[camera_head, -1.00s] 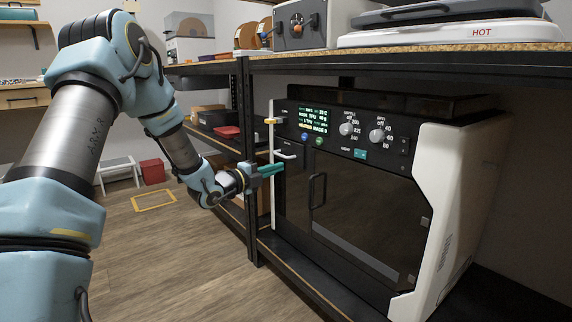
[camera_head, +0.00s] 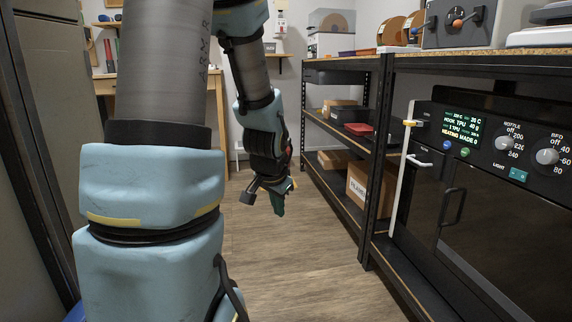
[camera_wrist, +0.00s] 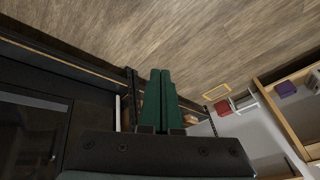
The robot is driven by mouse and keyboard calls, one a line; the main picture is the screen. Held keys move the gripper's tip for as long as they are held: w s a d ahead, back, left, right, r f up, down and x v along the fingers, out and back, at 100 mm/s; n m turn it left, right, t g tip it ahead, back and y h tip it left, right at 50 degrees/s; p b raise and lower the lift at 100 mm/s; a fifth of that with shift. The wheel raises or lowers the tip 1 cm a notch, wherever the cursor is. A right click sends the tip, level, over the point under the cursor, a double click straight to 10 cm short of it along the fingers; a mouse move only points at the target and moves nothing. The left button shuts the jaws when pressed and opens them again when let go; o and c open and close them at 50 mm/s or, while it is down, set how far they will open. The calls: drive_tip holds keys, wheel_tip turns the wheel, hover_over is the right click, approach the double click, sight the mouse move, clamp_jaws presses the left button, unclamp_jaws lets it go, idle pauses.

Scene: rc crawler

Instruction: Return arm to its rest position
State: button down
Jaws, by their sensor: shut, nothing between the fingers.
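My gripper (camera_head: 279,203) hangs in the middle of the head view, over the wood floor and apart from the shelf. Its green fingers point down. In the wrist view the two green fingers (camera_wrist: 160,90) lie side by side, shut, with nothing between them. My blue and grey arm is bent downward at the left of the head view and hides part of the room behind it.
The black printer (camera_head: 480,180) with a lit display stands at right in the black shelf frame (camera_head: 378,150). A cardboard box (camera_head: 357,186) sits on the low shelf. A wooden desk (camera_head: 103,84) stands at the back left. The floor (camera_head: 300,265) between is clear.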

drive_tip(key=s+a+n+g, duration=0.3)
drive_tip(key=s+a+n, duration=0.25)
drive_tip(key=s, duration=0.55)
wheel_tip(320, 180, up, 38)
drive_tip(key=n+p, duration=0.1)
drive_tip(key=p, duration=3.7)
drive_tip(key=shift+s+d+r+g+y, duration=0.15)
drive_tip(key=shift+s+d+g+y, duration=0.15)
drive_tip(key=shift+s+y, duration=0.1)
